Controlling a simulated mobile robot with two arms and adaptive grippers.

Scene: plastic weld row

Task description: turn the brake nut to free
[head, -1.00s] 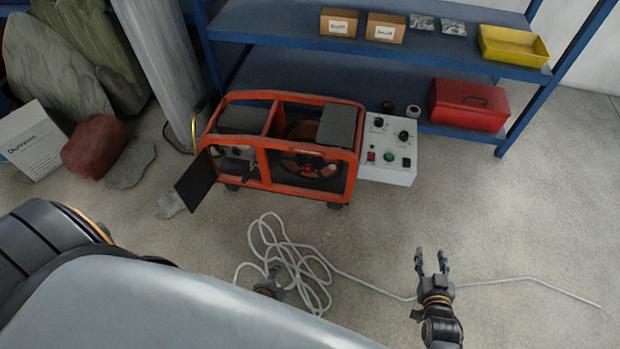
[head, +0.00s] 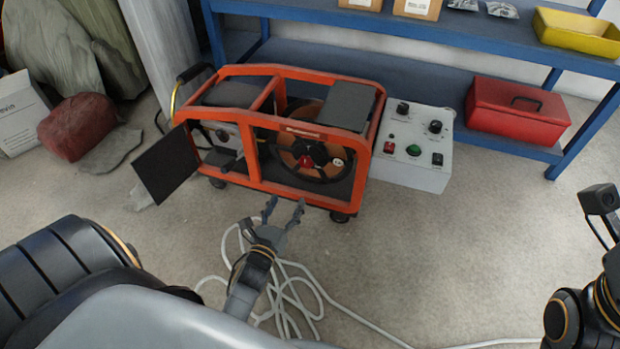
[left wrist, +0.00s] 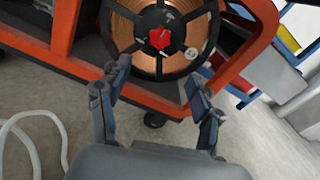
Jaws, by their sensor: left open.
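The brake nut is a red star-shaped knob (head: 305,161) at the hub of a dark-spoked reel (head: 326,176) wound with copper-coloured wire, inside an orange-framed machine (head: 258,187). In the left wrist view the red knob (left wrist: 159,38) sits at the upper middle, beyond the fingertips. My left gripper (head: 285,206) is open and empty, low in front of the machine. Its two fingers (left wrist: 158,76) point toward the reel with a gap to the knob. Part of my right arm shows at the right edge; its fingers are out of view.
A loose white cable (head: 290,290) lies on the floor under my left gripper. A dark panel (head: 166,165) stands open at the machine's left. A control box (head: 415,172) adjoins its right side. A blue shelf (head: 460,60) with a red toolbox (head: 517,110) stands behind.

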